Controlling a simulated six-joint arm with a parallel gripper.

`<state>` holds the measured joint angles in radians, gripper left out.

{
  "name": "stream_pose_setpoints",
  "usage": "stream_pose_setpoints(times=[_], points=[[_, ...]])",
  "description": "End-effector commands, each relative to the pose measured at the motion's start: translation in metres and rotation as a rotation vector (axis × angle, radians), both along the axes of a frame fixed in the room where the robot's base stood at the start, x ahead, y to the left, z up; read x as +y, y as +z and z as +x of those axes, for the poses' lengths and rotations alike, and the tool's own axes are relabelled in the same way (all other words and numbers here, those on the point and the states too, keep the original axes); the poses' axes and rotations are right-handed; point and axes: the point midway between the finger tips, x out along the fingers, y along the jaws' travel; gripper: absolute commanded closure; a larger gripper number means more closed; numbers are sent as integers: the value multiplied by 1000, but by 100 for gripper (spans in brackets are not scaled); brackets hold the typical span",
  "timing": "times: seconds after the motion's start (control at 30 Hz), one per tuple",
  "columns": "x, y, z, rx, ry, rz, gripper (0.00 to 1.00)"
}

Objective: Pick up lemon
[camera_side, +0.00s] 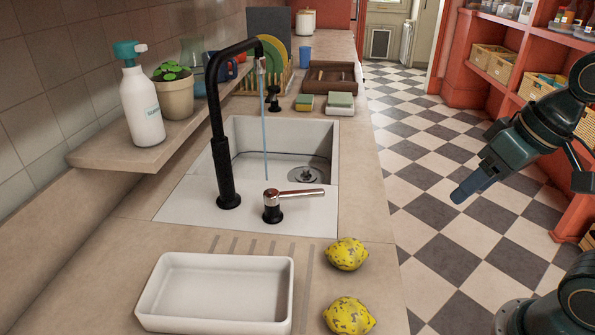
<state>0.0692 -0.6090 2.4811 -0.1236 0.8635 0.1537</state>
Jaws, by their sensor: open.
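Two yellow lemons with dark speckles lie on the countertop near its right edge. One lemon (346,254) is just in front of the sink, and the other lemon (349,316) is nearer the camera. Both are apart from the white tray to their left. My gripper (465,193) is at the right, in the air beyond the counter's edge, pointing down and left. It is open, holds nothing and is well apart from both lemons.
An empty white tray (217,293) sits on the counter (115,262). Behind are a sink (300,143), a black faucet (223,130) with running water and a lever handle (290,200). Sponges (340,101) and a dish rack lie farther back.

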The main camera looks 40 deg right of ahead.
Motion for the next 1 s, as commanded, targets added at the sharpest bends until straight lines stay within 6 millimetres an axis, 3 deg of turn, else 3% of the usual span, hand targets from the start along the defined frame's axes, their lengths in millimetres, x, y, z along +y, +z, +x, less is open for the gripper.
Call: stream_pose_setpoints(times=[0.4,1.0], points=[[15,-43,40,221,-236,265,40],[28,-98,82,585,-658,726,40]])
